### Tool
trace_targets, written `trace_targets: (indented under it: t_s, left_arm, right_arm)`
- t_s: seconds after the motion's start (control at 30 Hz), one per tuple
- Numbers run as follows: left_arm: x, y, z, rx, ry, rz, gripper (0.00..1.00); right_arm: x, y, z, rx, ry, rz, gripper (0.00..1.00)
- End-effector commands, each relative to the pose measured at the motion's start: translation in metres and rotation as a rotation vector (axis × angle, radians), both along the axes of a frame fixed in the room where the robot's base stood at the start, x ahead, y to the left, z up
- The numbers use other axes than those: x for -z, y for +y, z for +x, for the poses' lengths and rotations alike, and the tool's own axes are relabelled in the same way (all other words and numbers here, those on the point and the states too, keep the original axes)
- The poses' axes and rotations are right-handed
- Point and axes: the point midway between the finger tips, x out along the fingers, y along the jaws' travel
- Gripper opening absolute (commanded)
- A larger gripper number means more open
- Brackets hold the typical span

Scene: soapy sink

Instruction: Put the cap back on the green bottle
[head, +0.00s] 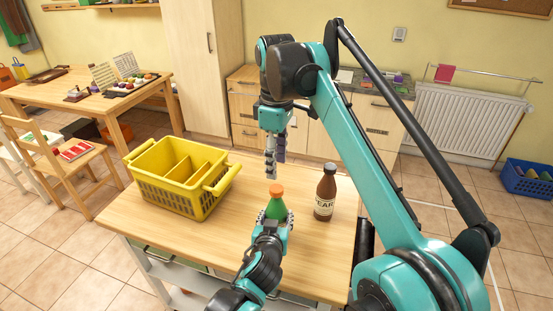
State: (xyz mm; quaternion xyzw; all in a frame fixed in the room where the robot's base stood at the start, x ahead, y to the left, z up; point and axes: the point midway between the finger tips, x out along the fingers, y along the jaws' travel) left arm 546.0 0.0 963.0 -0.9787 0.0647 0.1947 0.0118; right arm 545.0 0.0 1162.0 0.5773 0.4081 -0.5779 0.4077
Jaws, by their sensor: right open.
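The green bottle (276,208) stands upright near the front of the wooden table, with an orange cap (276,190) on its top. I cannot tell whether the cap is screwed tight or only resting there. My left gripper (276,219) has its fingers on both sides of the bottle's body and is shut on it; the bottle's lower part is hidden by it. My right gripper (271,172) points down just above the cap. It is open and appears empty, with a small gap to the cap.
A brown labelled bottle (325,192) stands to the right of the green bottle. A yellow divided basket (157,198) stands at the table's left. The wooden tabletop (245,195) is bare between basket and bottles. Cabinets (243,108) stand behind.

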Motion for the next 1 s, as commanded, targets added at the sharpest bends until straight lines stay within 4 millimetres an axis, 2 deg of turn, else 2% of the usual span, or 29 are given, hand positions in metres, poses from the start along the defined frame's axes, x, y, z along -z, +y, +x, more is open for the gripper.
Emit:
trace_targets:
  t_s: [0.1,0.3,0.77,0.87,1.0]
  left_arm:
    - [0.000,0.000,0.000,0.000,0.000,0.000,0.00]
    - [0.000,0.000,0.000,0.000,0.000,0.000,0.00]
    - [0.000,0.000,0.000,0.000,0.000,0.000,0.00]
    - [0.000,0.000,0.000,0.000,0.000,0.000,0.00]
    - [0.000,0.000,0.000,0.000,0.000,0.000,0.00]
  right_arm:
    - [-0.002,0.000,0.000,-0.203,0.000,0.000,0.47]
    - [-0.003,0.000,0.000,-0.391,0.000,0.000,0.47]
    - [-0.001,0.000,0.000,-0.421,0.000,0.000,0.47]
    - [0.008,0.000,0.000,-0.420,0.000,0.000,0.47]
    - [0.029,0.000,0.000,-0.420,0.000,0.000,0.47]
